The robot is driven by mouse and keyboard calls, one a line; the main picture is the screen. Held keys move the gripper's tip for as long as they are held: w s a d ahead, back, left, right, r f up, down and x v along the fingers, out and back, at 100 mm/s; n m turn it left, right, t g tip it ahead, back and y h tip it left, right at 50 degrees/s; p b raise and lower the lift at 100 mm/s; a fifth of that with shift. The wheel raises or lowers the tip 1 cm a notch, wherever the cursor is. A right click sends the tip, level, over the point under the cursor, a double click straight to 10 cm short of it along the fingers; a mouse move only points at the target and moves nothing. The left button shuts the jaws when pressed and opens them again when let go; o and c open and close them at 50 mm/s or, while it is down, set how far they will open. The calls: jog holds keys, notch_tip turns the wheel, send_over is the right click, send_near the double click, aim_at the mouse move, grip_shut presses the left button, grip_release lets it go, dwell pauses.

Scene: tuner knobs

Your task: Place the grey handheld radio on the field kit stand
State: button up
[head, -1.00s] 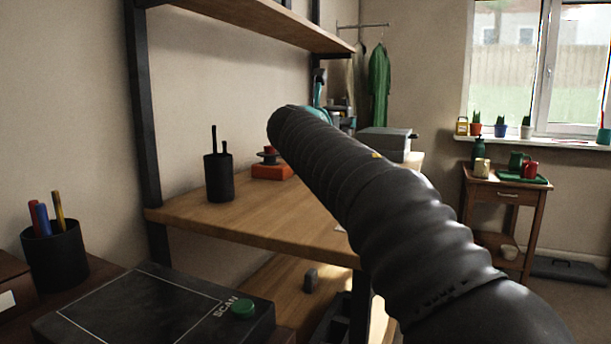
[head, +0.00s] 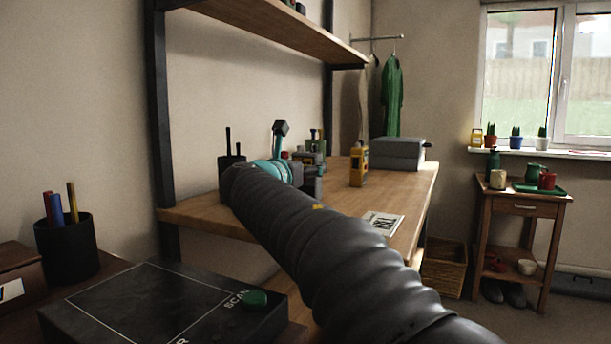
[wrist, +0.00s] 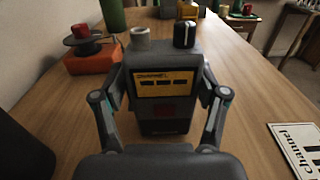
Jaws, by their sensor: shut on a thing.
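The grey handheld radio (wrist: 165,116) is upright between the two fingers of my gripper (wrist: 161,122) in the wrist view. It has a yellow display, a pale grey knob and a black knob on top. My gripper is shut on its sides. Whether the radio's base touches the wooden bench top (wrist: 60,130) or hangs just above it, I cannot tell. In the head view my arm hides most of the gripper. I cannot pick out the field kit stand for certain.
An orange block (wrist: 92,60) with a black disc and red knob stands left beyond the radio. A printed card (wrist: 296,147) lies at right.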

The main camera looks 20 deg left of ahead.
jog(key=shift+f, duration=0.2)
jog(key=o, duration=1.4)
jog(key=shift+f, duration=0.1)
jog(key=s, duration=0.4)
jog(key=s+a, duration=0.1)
jog(key=s, duration=0.7)
jog(key=shift+a, duration=0.3)
